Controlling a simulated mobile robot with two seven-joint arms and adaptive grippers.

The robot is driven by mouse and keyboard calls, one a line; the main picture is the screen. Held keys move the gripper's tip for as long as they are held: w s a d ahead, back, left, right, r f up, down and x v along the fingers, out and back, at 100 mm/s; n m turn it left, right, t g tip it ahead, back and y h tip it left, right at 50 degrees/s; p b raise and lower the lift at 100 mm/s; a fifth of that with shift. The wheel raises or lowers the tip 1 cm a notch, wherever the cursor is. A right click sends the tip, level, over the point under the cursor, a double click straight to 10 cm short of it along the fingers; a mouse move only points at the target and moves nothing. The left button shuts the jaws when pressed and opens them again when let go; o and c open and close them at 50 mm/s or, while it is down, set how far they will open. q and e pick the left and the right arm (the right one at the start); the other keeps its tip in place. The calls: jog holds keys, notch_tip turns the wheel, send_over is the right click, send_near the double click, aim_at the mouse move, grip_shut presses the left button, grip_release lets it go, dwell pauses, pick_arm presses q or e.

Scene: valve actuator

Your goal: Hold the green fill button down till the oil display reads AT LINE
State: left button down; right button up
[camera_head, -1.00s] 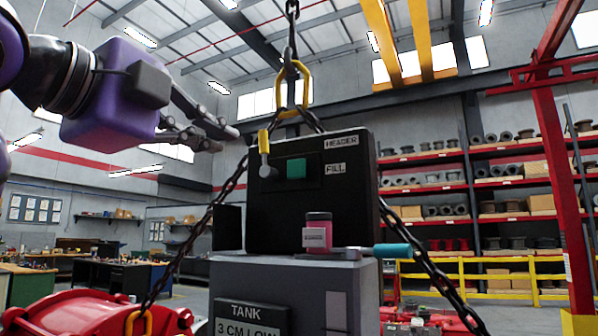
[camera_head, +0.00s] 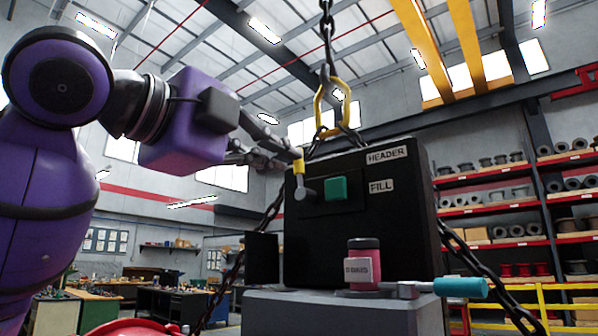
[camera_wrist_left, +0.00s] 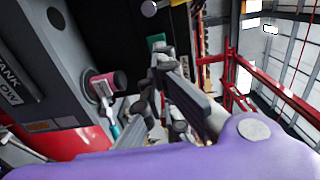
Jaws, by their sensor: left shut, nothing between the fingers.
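The green fill button (camera_head: 336,189) sits on the black header box (camera_head: 400,230), beside a FILL label (camera_head: 381,186). My left gripper (camera_head: 284,155) is shut and empty, at the upper left of the button by a yellow-tipped lever (camera_head: 299,175). In the left wrist view my left gripper (camera_wrist_left: 160,58) lies just below the green button (camera_wrist_left: 156,41) in the picture; I cannot tell whether they touch. The oil display is out of the head view. Its edge shows in the left wrist view as a TANK panel (camera_wrist_left: 14,78), with only part of its text readable, ending in "OW". My right gripper is not in view.
Chains (camera_head: 328,50) run above and beside the header box. Shelves (camera_head: 530,190) stand far behind.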

aim_at(333, 187)
pick_arm(q)
jog(key=x, duration=1.3)
jog(key=shift+w+d, duration=0.1)
jog(key=shift+w, duration=0.05)
jog(key=shift+x, duration=0.95)
jog(key=shift+r, duration=0.1)
jog(key=shift+f, duration=0.2)
dwell(5.3)
